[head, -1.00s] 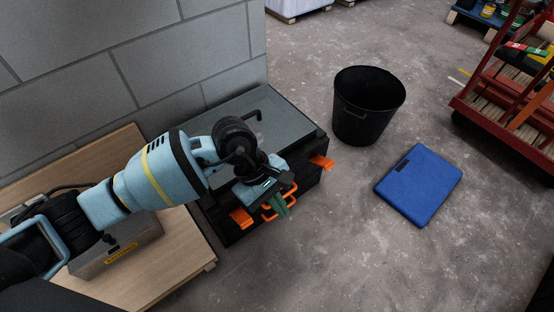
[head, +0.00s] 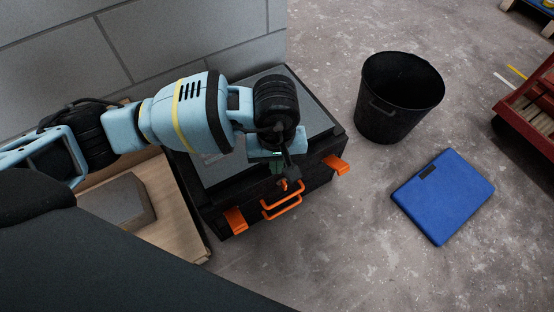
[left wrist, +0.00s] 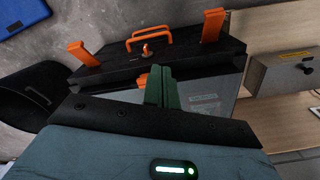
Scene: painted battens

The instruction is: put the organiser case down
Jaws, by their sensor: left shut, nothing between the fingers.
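The organiser case (head: 319,171) is a black box with a grey top, an orange handle and two orange latches on its front side. It sits low beside a wooden board, close to the block wall, and looks level. It also shows in the left wrist view (left wrist: 110,62), with its handle and latches at the top. My left gripper (head: 291,182) is over the case's front edge, just behind the handle. Its green fingers (left wrist: 160,87) are shut together with nothing between them, apart from the handle. The arm hides part of the grey top. My right gripper is not in view.
A grey box (head: 118,203) sits on the wooden board (head: 178,228) at left. A red cart (head: 530,118) is at the far right. Floor in front is clear.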

